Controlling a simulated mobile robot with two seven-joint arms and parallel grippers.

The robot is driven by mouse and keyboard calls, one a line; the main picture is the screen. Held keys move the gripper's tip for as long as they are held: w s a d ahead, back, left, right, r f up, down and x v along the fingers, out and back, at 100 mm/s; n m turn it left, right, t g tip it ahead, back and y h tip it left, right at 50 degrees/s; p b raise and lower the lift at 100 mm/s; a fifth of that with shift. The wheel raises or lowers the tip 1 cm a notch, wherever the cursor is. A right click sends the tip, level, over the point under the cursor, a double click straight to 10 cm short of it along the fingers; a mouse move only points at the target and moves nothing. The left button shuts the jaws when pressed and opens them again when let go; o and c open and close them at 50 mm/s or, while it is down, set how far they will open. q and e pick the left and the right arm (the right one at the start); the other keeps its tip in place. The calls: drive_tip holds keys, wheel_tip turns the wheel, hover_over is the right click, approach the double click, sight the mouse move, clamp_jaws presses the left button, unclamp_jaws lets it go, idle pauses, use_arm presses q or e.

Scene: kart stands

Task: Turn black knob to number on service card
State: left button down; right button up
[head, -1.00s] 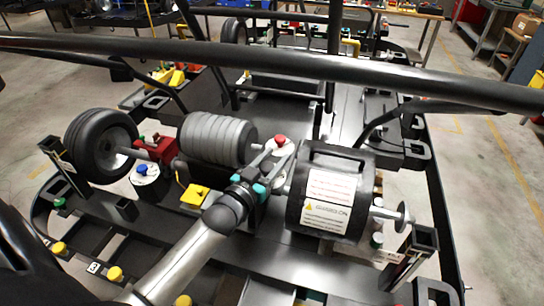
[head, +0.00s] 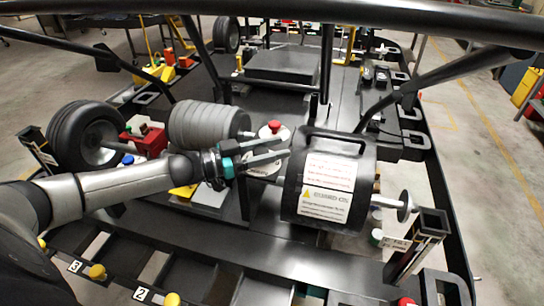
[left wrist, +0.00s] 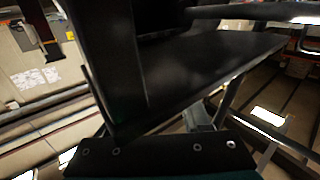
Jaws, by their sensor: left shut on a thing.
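My left gripper (head: 268,156) reaches in from the left, its two long fingers close together and pointing at the black drum housing (head: 318,222). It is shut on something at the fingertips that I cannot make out. I cannot pick out the black knob. White sheets with red print (head: 331,172) and a "GUARD ON" label (head: 324,203) are on the housing. I cannot tell whether one is the service card. My right gripper is out of view.
A ribbed grey roller (head: 207,124) and a black wheel (head: 84,139) lie left of the fingers. A blue knob (head: 127,160) is near the red box (head: 150,140). Yellow knobs (head: 97,272) have number tags. A black bar (head: 330,14) crosses above.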

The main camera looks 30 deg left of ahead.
use_arm(q)
drive_tip(key=m+g+h+b, duration=0.3)
drive_tip(key=shift+s+d+f+g, duration=0.1)
drive_tip(key=shift+s+d+g, duration=0.1)
drive_tip(key=shift+d+g, duration=0.1)
drive_tip(key=shift+s+d+m+g+h+b, duration=0.1)
drive_tip(key=shift+s+m+g+h+b, duration=0.05)
drive_tip(key=shift+m+g+h+b, duration=0.4)
drive_tip(key=shift+s+d+m+g+h+b, duration=0.15)
drive_tip(key=shift+m+g+h+b, duration=0.1)
drive_tip(key=shift+m+g+b, duration=0.35)
drive_tip(key=shift+a+g, duration=0.1)
drive_tip(key=shift+g, duration=0.25)
drive_tip(key=shift+c, duration=1.9)
unclamp_jaws()
drive_tip(key=shift+a, duration=0.1)
drive_tip(key=b+v, duration=0.2)
drive_tip(key=v, duration=1.3)
